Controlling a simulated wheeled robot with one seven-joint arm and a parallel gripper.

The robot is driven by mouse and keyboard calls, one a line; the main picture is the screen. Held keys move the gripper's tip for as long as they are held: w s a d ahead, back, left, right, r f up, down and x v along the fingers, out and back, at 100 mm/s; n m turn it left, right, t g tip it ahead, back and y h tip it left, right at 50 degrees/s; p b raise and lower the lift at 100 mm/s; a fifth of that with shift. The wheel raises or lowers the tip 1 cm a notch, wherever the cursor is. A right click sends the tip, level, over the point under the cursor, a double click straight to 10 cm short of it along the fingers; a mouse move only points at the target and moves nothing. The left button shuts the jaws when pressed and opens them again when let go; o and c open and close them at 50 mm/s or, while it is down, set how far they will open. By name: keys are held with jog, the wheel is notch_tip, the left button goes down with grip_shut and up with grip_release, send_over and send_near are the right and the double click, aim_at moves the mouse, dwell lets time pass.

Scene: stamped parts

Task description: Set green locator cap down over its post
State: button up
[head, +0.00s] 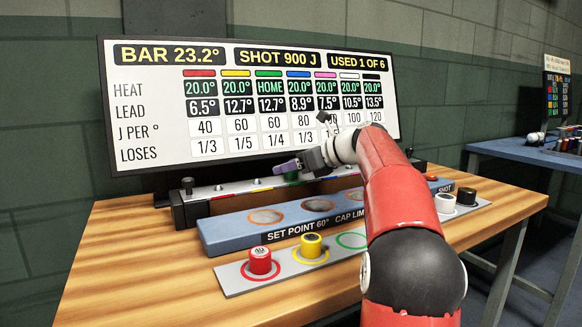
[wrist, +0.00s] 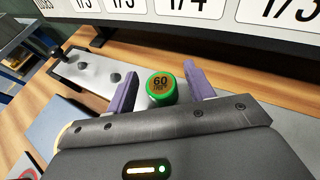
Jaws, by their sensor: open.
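The green cap (wrist: 161,83), marked 60 on top, stands upright on the grey bar (wrist: 87,73) in the wrist view. In the head view the green cap (head: 291,177) shows only partly behind my gripper. My gripper (wrist: 162,80) is open, with one purple finger on each side of the cap. In the head view my gripper (head: 288,166) is at the bar, below the display board. The post under the cap is hidden, so the fit cannot be seen directly. The board (head: 250,100) reads HOME in its green column.
Bare pegs stand along the bar left of the cap. In front are a blue block (head: 222,232) with ringed recesses and a grey strip (head: 232,283) with a red cap (head: 260,261), a yellow cap (head: 311,245) and an empty green ring (head: 351,240). My arm hides part of the strip.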

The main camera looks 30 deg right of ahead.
jog(key=p+v, duration=0.1)
jog(key=v, duration=1.1)
jog(key=shift+p, duration=0.3)
dwell(0.6)
